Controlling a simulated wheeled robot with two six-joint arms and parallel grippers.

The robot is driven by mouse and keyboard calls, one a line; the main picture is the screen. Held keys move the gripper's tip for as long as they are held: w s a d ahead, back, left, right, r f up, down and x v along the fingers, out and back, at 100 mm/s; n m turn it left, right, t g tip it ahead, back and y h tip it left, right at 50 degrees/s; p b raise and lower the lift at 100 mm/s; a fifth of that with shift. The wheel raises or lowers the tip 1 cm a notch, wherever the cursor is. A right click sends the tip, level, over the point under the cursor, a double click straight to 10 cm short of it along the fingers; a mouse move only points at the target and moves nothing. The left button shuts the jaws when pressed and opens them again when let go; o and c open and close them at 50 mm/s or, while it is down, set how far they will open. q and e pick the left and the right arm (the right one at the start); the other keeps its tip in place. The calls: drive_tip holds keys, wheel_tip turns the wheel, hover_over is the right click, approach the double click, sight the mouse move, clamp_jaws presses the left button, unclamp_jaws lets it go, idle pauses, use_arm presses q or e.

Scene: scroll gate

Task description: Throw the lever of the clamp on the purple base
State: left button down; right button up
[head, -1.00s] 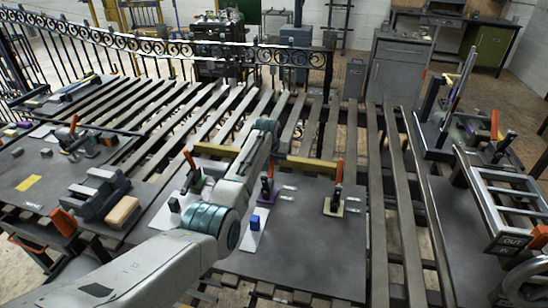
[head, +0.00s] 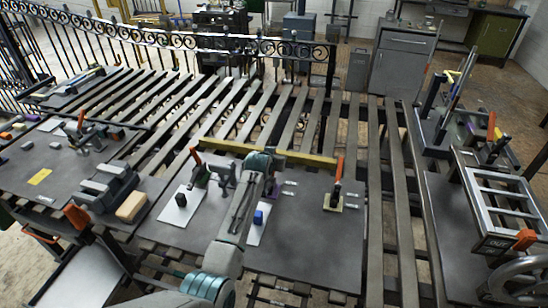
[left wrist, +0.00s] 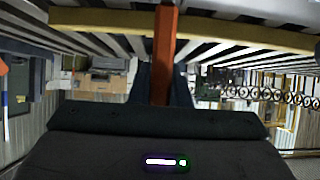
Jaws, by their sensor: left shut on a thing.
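The clamp on the purple base (head: 272,188) stands on the dark work plate, mostly hidden behind my left arm in the head view. Its orange lever (left wrist: 166,50) shows in the left wrist view, running down from the top between the dark fingers. My left gripper (left wrist: 166,92) is shut on this lever. In the head view my left gripper (head: 272,164) is at the clamp, its fingers hard to make out. My right gripper is not in view.
Another orange-levered clamp (head: 335,187) stands to the right, and one more (head: 197,168) to the left. A yellow bar (head: 305,157) runs along the plate's back edge. A blue block (head: 258,217) sits on a white strip in front. The plate's front right is clear.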

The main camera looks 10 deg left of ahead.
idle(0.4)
use_arm(q)
drive_tip(key=c, duration=1.4)
unclamp_jaws()
drive_tip(key=shift+o, duration=0.2)
drive_tip(key=shift+s, duration=0.1)
drive_tip(key=b+v, duration=0.3)
drive_tip(key=v, duration=0.7)
drive_tip(key=shift+s, duration=0.35)
drive_tip(key=shift+r, duration=0.15)
drive_tip(key=shift+c, duration=0.5)
